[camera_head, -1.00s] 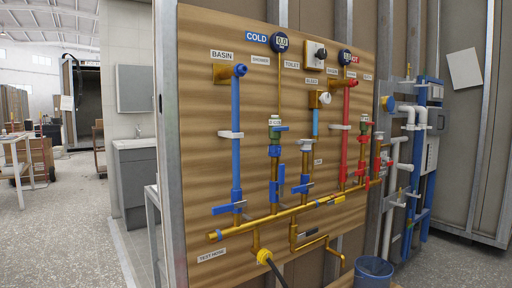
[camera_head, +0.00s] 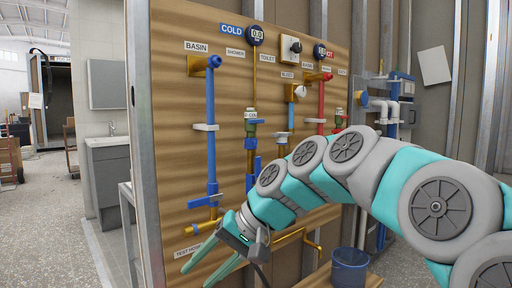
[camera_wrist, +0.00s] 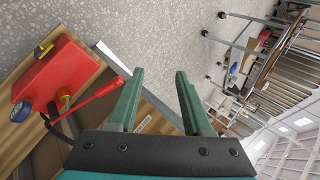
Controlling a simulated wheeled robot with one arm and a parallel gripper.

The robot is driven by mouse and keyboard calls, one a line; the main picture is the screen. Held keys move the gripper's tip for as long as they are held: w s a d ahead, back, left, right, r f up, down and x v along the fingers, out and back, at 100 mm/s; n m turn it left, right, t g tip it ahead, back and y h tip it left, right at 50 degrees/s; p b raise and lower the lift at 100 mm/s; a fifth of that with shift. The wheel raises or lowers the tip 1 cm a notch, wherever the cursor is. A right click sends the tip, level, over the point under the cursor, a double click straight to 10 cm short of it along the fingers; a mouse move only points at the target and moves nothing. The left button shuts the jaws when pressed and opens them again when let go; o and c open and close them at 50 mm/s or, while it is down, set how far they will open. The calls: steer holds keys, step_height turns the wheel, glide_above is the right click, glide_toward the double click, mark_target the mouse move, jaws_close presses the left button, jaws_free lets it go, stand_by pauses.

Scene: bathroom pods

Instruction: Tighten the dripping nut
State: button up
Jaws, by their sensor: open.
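The wooden pipe board (camera_head: 180,140) carries blue cold pipes and red hot pipes. The basin pipe (camera_head: 211,130) has a blue nut (camera_head: 214,61) at its top brass fitting and a blue lever valve (camera_head: 206,201) low down. A green-bodied fitting (camera_head: 250,124) sits on the pipe to its right. No drip shows, so I cannot tell which nut leaks. My gripper (camera_head: 196,275) is open and empty at the board's lower left. In the wrist view my gripper (camera_wrist: 159,75) points at floor, with nothing between the fingers. My arm hides the lower right pipework.
A blue bucket (camera_head: 349,268) stands below the board at right. The wrist view shows a red box (camera_wrist: 57,72) with a gauge and red lever on a wooden surface, left of my fingers. A metal frame (camera_head: 130,215) stands at the board's left edge.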

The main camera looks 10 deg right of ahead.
steer(key=w+d+r+m+t+y, duration=0.2)
steer(key=w+r+y, duration=0.1)
steer(key=w+r, duration=0.65)
steer(key=m+t+y+b, duration=0.2)
steer(key=m+t, duration=0.3)
steer(key=t, duration=0.3)
glide_toward(251, 141)
steer(key=p+x, duration=0.1)
steer(key=x, duration=0.5)
steer(key=shift+s+a+f, duration=0.15)
steer(key=shift+a+f, duration=0.1)
steer(key=shift+a, duration=0.4)
jaws_close()
